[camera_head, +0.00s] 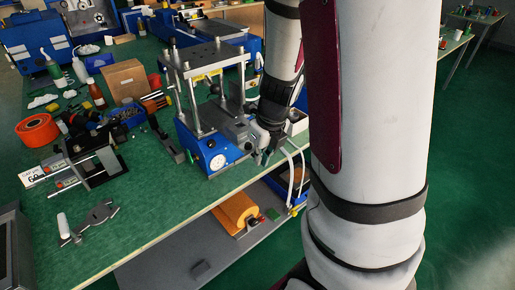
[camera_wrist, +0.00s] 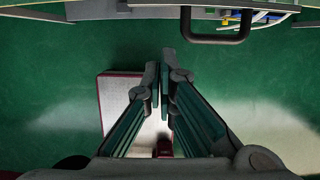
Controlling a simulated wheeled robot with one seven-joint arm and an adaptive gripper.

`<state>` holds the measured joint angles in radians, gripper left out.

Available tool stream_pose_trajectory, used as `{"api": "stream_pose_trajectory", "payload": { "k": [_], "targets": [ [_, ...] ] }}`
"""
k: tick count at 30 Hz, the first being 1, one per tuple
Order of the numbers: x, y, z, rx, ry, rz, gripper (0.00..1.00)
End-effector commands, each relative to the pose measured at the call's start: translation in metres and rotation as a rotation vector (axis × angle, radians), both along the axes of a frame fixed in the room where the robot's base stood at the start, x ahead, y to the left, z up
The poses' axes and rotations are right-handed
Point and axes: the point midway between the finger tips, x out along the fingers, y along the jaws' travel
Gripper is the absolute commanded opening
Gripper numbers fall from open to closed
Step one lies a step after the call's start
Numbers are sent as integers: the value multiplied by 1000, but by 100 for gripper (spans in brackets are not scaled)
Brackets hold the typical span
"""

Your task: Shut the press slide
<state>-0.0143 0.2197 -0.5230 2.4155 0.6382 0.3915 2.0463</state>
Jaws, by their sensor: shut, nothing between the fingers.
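My gripper (camera_head: 262,157) is just right of this block, pointing down by the bench edge. I cannot tell whether they touch. In the wrist view my gripper's fingers (camera_wrist: 165,75) are shut together with nothing between them, over the green floor. The slide cannot be made out in that view.
White hoses (camera_head: 291,175) hang beside my gripper. A cardboard box (camera_head: 124,80), bottles and tools crowd the bench left.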

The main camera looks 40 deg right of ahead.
Motion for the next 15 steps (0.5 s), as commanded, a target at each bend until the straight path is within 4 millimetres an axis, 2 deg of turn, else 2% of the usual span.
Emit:
{"api": "stream_pose_trajectory", "payload": {
  "k": [1, 6, 15],
  "targets": [
    [11, 0, 0, -2, -1, 3, 0],
    [30, 1, 2, -1, -1, 4, 0],
    [40, 2, 2, 1, -2, 2, 0]
  ]
}}
